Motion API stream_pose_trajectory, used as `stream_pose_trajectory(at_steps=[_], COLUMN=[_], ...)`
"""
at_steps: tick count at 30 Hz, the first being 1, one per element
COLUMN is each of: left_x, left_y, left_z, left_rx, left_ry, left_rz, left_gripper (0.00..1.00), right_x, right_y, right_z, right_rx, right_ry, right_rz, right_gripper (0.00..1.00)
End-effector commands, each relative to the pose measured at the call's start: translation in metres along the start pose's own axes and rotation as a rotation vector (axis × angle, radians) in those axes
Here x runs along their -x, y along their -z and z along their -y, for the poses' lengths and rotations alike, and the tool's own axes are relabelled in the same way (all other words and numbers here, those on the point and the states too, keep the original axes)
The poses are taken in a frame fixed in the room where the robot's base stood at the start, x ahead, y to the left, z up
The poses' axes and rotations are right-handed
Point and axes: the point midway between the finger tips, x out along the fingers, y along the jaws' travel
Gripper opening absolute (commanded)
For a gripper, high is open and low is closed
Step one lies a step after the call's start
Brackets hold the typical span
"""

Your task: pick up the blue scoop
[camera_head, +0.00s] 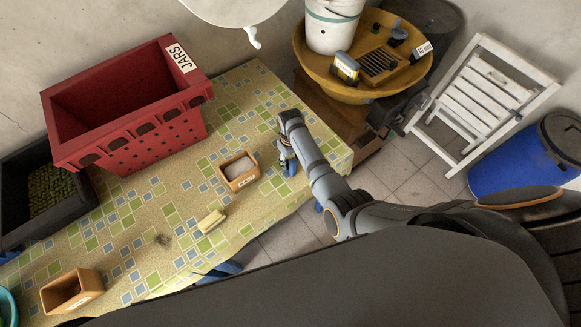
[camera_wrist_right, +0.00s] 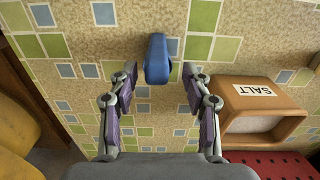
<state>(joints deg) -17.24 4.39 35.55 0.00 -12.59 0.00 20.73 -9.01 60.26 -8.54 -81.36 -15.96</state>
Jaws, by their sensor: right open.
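The blue scoop (camera_wrist_right: 157,60) lies on the tiled-pattern tabletop, near the top middle of the right wrist view. My right gripper (camera_wrist_right: 156,82) is open above the table, its two fingers apart with the scoop's lower end around the gap between their tips. The fingers do not appear closed on it. In the head view my right gripper (camera_head: 287,163) points down at the table's right part and largely hides the scoop. My left gripper is not in view.
A salt box (camera_head: 239,172) stands close beside my right gripper; it also shows in the right wrist view (camera_wrist_right: 240,92). A red crate (camera_head: 176,133) labelled JARS stands behind. A yellow block (camera_head: 212,221), another wooden box (camera_head: 88,289) and a wide yellow bowl (camera_head: 311,62) are further off.

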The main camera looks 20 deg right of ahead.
Motion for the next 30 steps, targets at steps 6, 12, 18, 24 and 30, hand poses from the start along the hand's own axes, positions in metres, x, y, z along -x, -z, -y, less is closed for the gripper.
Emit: stream_pose_trajectory(at_steps=[6, 12, 18, 24, 30], left_x=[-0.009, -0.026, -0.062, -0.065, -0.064], left_y=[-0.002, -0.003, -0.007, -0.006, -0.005], left_z=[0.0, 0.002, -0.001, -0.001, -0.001], left_rx=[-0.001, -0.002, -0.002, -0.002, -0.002], left_ry=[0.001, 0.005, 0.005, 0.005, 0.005], left_rz=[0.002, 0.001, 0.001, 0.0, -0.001], left_gripper=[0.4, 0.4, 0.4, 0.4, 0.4], right_x=[-0.015, -0.033, -0.066, -0.067, -0.066], right_y=[0.0, -0.003, -0.007, -0.007, -0.007], right_z=[0.0, -0.001, -0.004, -0.004, -0.004], right_rx=[0.0, -0.001, 0.0, 0.0, 0.0], right_ry=[0.0, 0.0, 0.001, 0.001, 0.0], right_rz=[-0.001, 0.0, 0.0, -0.001, -0.001], right_gripper=[0.49, 0.49, 0.49, 0.49, 0.37])
